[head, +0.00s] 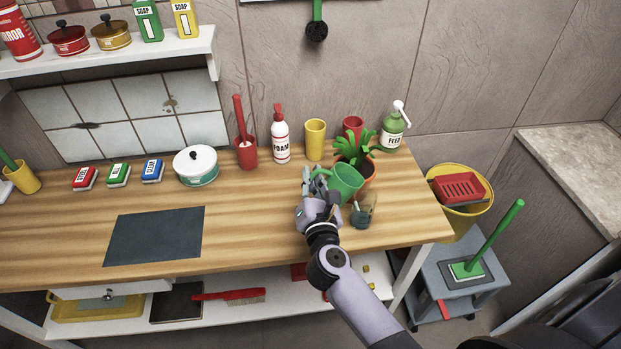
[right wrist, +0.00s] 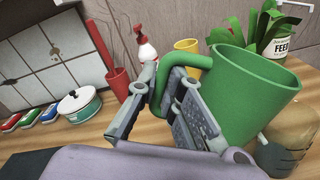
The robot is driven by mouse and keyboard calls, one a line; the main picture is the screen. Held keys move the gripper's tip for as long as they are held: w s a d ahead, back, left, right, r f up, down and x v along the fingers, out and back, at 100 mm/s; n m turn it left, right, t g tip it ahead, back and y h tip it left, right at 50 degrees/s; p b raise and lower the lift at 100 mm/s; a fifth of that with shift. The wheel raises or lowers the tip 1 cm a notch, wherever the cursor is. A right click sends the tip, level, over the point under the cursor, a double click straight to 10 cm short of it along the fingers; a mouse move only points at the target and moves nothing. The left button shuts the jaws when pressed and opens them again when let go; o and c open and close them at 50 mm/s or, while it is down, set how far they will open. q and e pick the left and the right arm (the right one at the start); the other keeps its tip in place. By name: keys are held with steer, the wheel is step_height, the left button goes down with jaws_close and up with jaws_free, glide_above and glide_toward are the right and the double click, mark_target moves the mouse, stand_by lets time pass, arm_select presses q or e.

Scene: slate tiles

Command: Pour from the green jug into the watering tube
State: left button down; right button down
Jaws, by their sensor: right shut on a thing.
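My right gripper (head: 321,186) is shut on the handle of the green jug (head: 346,182), above the wooden bench top. In the right wrist view the fingers (right wrist: 172,92) close on the looped handle, and the green jug (right wrist: 250,98) stands large beside them. The jug hides part of the leafy plant's orange-brown pot (head: 368,176). The plant (head: 355,147) is just behind the jug. I cannot make out for sure which thing is the watering tube; it may be hidden behind the jug or leaves. My left gripper is out of view.
A small glass jar (head: 362,213) stands close to the jug's front right. A yellow cup (head: 315,138), a red cup (head: 353,126), a FEED bottle (head: 392,133) and a FOAM bottle (head: 280,140) stand behind. The bench's front middle is clear beside a dark mat (head: 155,236).

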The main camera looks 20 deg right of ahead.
mark_target(323, 171)
steer(key=shift+s+d+r+m+b, duration=0.1)
steer(key=shift+d+r+m+b, duration=0.1)
steer(key=shift+m, duration=0.3)
steer(key=shift+d+r+m+b, duration=0.1)
steer(key=shift+m+b, duration=0.1)
steer(key=shift+m, duration=0.3)
steer(key=shift+r, duration=0.1)
steer(key=shift+s+d+r+m, duration=0.1)
steer(key=shift+d+r+m, duration=0.35)
steer(key=shift+m, duration=0.4)
steer(key=shift+s+d+r+m, duration=0.1)
steer(key=shift+d+r+m, duration=0.3)
steer(key=shift+m, duration=0.45)
steer(key=n+p, duration=0.1)
steer(key=r+n+p, duration=0.1)
steer(key=n+p, duration=0.2)
steer(key=shift+r, duration=0.3)
steer(key=shift+n+p, duration=0.7)
steer(key=shift+n, duration=0.2)
step_height(323, 171, up, 3)
steer(key=n+p, duration=0.4)
steer(key=p, duration=0.2)
steer(key=shift+n, duration=0.8)
steer(key=shift+f, duration=0.1)
